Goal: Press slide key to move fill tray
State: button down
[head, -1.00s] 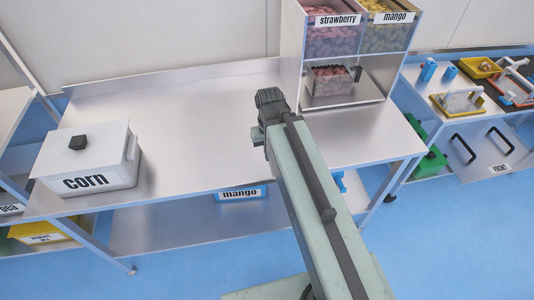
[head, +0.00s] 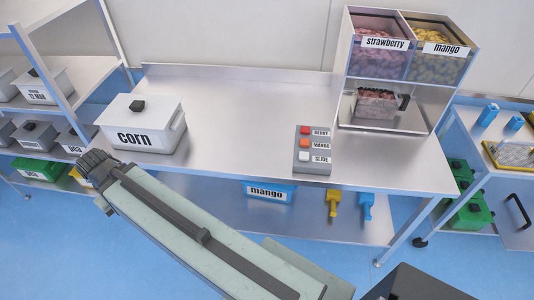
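A grey key panel (head: 309,170) stands on the steel table, in front of the dispenser. Its keys are a red one labelled BERRY, an orange one labelled MANGO and a white slide key (head: 305,156) labelled SLIDE at the near end. The fill tray (head: 376,103), a clear box with pinkish contents and a dark handle, sits in the bay under the strawberry bin. My arm reaches to the left, and its end (head: 97,168) is in front of the corn box, well left of the keys. The gripper fingers are not visible.
A dispenser (head: 345,60) holds strawberry and mango bins. A white corn box (head: 163,145) stands on the table's left. The middle of the table (head: 240,120) is clear. A blue mango box (head: 266,182) and yellow and blue tools are on the lower shelf.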

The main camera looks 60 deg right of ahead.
aim_at(303, 156)
jog(key=u, duration=0.2)
jog(key=k, duration=0.85)
jog(key=u, duration=0.5)
